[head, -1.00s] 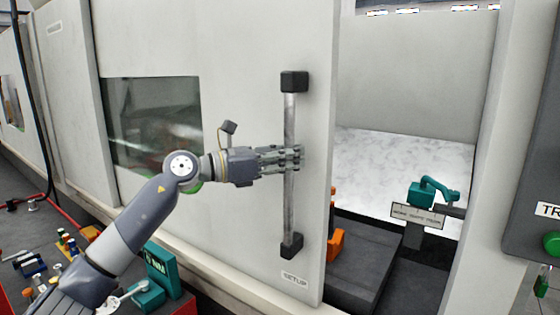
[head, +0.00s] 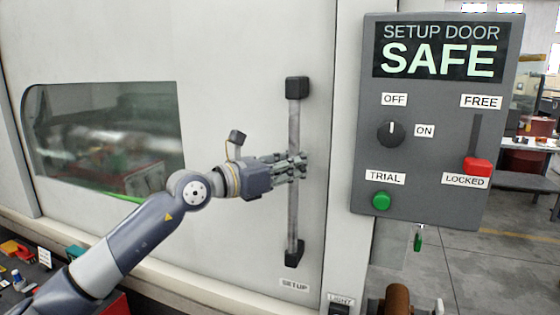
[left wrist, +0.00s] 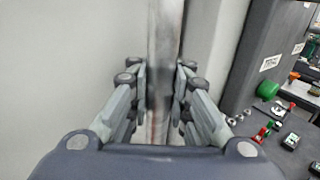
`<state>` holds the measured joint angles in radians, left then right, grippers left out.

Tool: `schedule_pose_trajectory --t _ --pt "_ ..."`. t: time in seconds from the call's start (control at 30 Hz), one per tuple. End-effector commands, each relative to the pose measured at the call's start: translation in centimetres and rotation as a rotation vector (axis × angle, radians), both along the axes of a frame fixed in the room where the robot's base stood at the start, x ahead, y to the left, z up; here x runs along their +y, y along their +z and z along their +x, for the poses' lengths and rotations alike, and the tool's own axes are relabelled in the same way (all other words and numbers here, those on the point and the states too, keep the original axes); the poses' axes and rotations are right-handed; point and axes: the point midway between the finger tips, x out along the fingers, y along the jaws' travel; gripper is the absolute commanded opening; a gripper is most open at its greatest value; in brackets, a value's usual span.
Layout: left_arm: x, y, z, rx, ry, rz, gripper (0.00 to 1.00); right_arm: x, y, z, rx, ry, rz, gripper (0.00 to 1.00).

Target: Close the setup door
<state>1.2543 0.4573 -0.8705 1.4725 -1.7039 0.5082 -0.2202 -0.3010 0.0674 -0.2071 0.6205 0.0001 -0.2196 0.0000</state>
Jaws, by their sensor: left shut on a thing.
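The setup door (head: 240,90) is a pale sliding panel with a dark window and a SETUP label (head: 294,284). It now meets the frame on its right, and no opening shows there in the head view. Its upright metal handle bar (head: 294,215) has black end mounts. My left gripper (head: 300,166) is shut on the handle, about midway up. In the left wrist view the fingers (left wrist: 160,95) sit on both sides of the bar (left wrist: 165,35). My right gripper is not in view.
A grey control panel (head: 436,200) right of the door reads SETUP DOOR SAFE. It has a dark knob (head: 391,133), a green TRIAL button (head: 381,201) and a red lever (head: 477,166) at LOCKED. A brown cylinder (head: 397,300) shows below. Floor is open at the right.

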Motion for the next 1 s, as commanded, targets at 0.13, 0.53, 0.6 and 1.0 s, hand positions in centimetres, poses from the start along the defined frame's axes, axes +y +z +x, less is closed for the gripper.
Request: schedule_pose_trajectory --t 0.13,0.53,0.6,1.0 --pt "-1.1 -0.8 -0.3 0.012 -0.01 0.008 0.0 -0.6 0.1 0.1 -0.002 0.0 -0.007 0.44" --pt "-1.2 -0.9 -0.3 0.015 -0.011 0.008 0.25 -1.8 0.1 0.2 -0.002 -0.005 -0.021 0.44" --pt "-1.2 -0.9 -0.3 0.014 -0.01 0.007 0.4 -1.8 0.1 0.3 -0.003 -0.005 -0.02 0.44" --pt "-0.6 -0.4 -0.3 0.005 -0.003 0.002 0.4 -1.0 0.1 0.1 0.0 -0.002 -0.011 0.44"
